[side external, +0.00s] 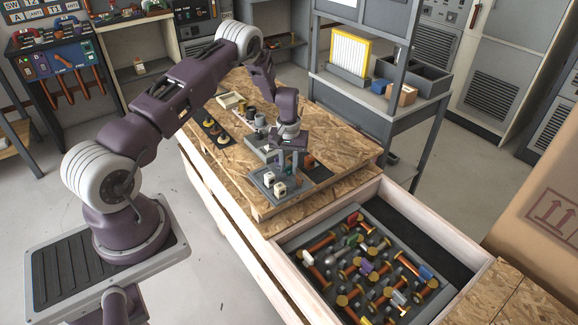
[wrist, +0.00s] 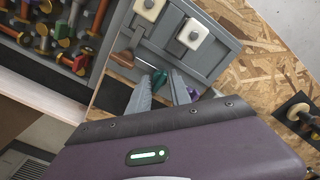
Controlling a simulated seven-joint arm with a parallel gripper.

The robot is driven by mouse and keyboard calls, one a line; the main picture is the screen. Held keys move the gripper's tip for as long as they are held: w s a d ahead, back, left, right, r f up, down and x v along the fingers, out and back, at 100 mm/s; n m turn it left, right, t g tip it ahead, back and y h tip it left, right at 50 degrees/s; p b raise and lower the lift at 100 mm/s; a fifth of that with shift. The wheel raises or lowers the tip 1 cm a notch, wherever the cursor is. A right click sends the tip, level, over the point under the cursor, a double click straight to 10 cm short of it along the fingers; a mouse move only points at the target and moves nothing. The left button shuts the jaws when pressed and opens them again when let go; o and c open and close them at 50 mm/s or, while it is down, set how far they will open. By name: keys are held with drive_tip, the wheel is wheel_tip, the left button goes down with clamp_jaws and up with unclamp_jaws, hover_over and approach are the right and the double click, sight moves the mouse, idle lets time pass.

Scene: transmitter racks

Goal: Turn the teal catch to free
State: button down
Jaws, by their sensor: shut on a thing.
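The teal catch (wrist: 159,80) shows in the wrist view between the two grey fingers of my gripper (wrist: 162,82). The gripper is shut on it, and the fingers hide part of it. The catch sits at a grey panel (wrist: 222,48), near a thin rod with a brown end (wrist: 123,58). In the side external view my gripper (side external: 288,162) points down at the panel (side external: 258,183) near the table's front corner. The catch cannot be made out there. Its exact angle is hard to tell.
Two cream blocks (wrist: 194,33) stand on the panel close to the fingers. A purple piece (wrist: 193,92) lies just right of the right finger. An open drawer (side external: 440,215) of colourful spools is in front. Small parts (side external: 215,132) stand farther back on the chipboard table (side external: 340,150).

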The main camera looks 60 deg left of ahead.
drive_tip(key=shift+s+f, duration=0.1)
drive_tip(key=shift+s, duration=0.25)
drive_tip(key=c, duration=1.2)
unclamp_jaws()
drive_tip(key=shift+w, duration=0.15)
wheel_tip(320, 180, up, 7)
drive_tip(key=shift+r, duration=0.1)
